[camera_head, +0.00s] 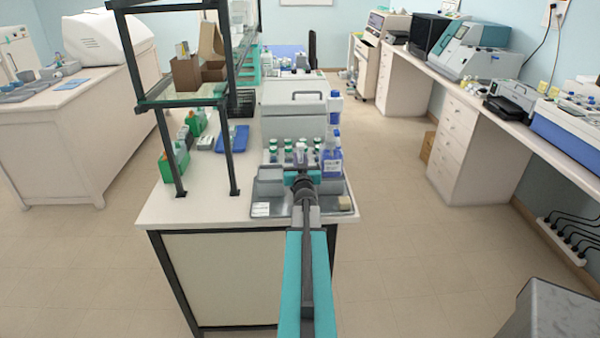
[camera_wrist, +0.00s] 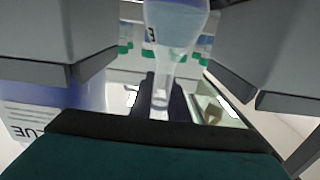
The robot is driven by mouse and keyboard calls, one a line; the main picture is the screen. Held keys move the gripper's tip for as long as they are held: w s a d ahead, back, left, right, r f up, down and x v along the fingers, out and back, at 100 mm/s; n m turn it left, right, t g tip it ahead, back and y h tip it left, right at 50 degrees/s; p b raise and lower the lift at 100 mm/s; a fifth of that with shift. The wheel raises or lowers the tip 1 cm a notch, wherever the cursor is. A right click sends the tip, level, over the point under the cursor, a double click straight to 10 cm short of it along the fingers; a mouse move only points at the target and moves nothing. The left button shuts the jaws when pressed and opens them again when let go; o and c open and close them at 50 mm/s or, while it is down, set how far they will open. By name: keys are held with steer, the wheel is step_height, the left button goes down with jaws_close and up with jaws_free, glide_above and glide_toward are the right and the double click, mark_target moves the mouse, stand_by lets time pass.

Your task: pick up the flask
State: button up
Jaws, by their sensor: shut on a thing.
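The flask (camera_wrist: 176,24) is clear glass with pale bluish liquid in its wide part, at the top middle of the wrist view. Its narrow neck (camera_wrist: 161,88) runs down that picture. My gripper (camera_head: 303,180) is shut on the flask, seen from behind at the front of the bench in the head view. There the flask (camera_head: 300,150) shows only as a small pale shape just beyond my gripper, in front of green-capped bottles. My gripper hides much of it. I cannot tell whether its base touches the surface below.
A grey tray (camera_head: 269,209) lies beneath my gripper near the bench's front edge. A blue bottle (camera_head: 332,160) stands close on the right. Several small green-capped bottles (camera_head: 288,146) stand behind, before a white box-shaped device (camera_head: 291,108). A dark shelf post (camera_head: 233,150) rises on the left.

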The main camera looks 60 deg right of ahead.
steer(key=shift+r, duration=0.15)
step_height(320, 180, up, 2)
step_height(320, 180, up, 8)
steer(key=p, duration=0.3)
stand_by(0.3)
stand_by(0.6)
steer(key=shift+a, duration=0.1)
